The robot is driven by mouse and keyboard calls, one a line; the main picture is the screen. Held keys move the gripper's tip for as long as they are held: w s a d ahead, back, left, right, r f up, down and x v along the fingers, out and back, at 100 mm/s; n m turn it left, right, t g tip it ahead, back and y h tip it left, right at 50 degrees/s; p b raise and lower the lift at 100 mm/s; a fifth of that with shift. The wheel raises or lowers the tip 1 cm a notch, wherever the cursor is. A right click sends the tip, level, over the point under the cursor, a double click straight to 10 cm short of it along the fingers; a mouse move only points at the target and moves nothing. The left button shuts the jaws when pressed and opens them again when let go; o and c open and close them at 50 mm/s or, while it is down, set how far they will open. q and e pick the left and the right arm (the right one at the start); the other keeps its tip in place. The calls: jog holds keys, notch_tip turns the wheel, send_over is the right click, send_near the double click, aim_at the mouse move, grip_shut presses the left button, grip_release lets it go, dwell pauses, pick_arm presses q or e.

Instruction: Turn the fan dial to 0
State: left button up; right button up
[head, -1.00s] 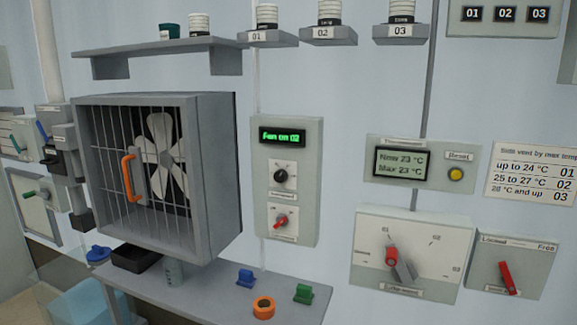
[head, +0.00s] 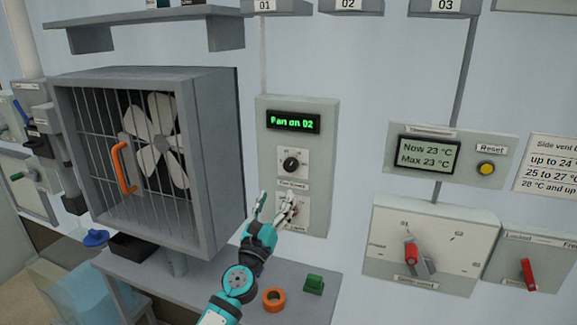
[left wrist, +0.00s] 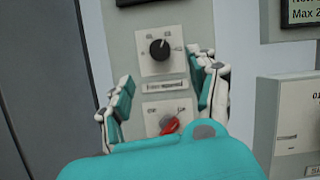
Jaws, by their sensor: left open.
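The fan panel (head: 318,150) is a pale grey box on the wall with a green display (head: 293,121) reading "Fan on 02". Below it is a black dial (head: 291,164), which also shows in the left wrist view (left wrist: 159,49). Under that is a red knob (left wrist: 169,125); in the head view my fingers mostly cover it. My left gripper (head: 276,205) is open in front of the lower part of the panel. In the left wrist view its fingers (left wrist: 160,95) stand apart on either side of the red knob, with nothing held. Whether they touch the panel I cannot tell. My right gripper is out of view.
A caged fan (head: 160,150) with an orange handle (head: 124,168) stands left of the panel. A shelf (head: 240,285) below holds an orange ring (head: 273,299) and a green block (head: 313,284). A thermometer box (head: 470,160) and a vent dial box (head: 455,255) are to the right.

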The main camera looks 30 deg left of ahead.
aim_at(289, 168)
pick_arm(q)
jog(key=x, duration=0.9)
jog(key=shift+w+a, duration=0.1)
jog(key=shift+w, duration=0.2)
jog(key=shift+w+a+r, duration=0.15)
jog(key=shift+w+r, duration=0.05)
jog(key=shift+w, duration=0.25)
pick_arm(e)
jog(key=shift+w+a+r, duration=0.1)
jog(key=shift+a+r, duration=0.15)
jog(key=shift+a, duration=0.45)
pick_arm(q)
jog(key=shift+c, duration=0.9)
jog(key=c, duration=1)
jog(key=shift+o, duration=0.2)
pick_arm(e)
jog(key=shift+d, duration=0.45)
